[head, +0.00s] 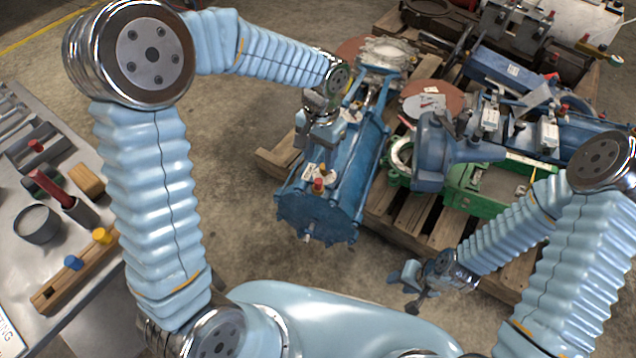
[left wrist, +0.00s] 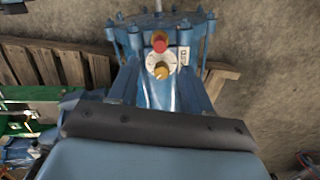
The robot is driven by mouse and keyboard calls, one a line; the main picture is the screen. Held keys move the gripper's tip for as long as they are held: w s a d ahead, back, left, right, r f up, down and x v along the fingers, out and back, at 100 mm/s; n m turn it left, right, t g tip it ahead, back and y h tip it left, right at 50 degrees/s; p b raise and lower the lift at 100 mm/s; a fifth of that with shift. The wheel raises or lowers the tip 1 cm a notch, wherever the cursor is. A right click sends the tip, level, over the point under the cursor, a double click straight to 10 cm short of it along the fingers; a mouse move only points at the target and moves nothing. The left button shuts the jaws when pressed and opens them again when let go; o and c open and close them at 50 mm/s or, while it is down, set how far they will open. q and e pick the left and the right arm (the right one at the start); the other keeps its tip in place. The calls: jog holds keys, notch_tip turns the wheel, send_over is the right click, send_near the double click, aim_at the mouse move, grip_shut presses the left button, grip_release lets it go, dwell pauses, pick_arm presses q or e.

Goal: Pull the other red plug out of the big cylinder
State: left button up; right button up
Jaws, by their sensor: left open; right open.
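The big blue cylinder (head: 330,200) lies on a wooden pallet, its round bolted end towards me. A red plug (head: 318,185) stands on top near that end, beside a white tag. In the left wrist view the red plug (left wrist: 160,46) sits next to a brass-coloured fitting (left wrist: 162,70) on the cylinder (left wrist: 150,92). My left gripper (head: 322,138) is open above the cylinder's body, behind the plug and apart from it. Its fingertips are hard to make out. My right gripper (head: 408,280) is open and empty, low in front of the pallet.
The pallet (head: 415,225) also carries a blue valve body (head: 430,155), a green box (head: 480,190) and other machine parts to the right. A metal table (head: 20,270) at the left holds a grey cup (head: 38,224) and a wooden rack (head: 70,275). Bare floor lies between.

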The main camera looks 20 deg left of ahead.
aim_at(318, 180)
pick_arm(q)
jog(key=f+b, duration=0.1)
jog(key=f, duration=0.1)
jog(key=f+b, duration=0.4)
jog(key=f, duration=0.1)
jog(key=shift+s, duration=0.25)
jog(key=shift+f+b, duration=0.6)
jog(key=shift+f, duration=0.2)
jog(key=shift+c, duration=0.2)
grip_shut()
jog(key=shift+r+p, duration=0.2)
jog(key=shift+p, duration=0.1)
dwell(0.3)
jog(key=shift+w+r+p, duration=0.15)
jog(key=shift+r+p, duration=2.2)
jog(key=shift+r, duration=0.5)
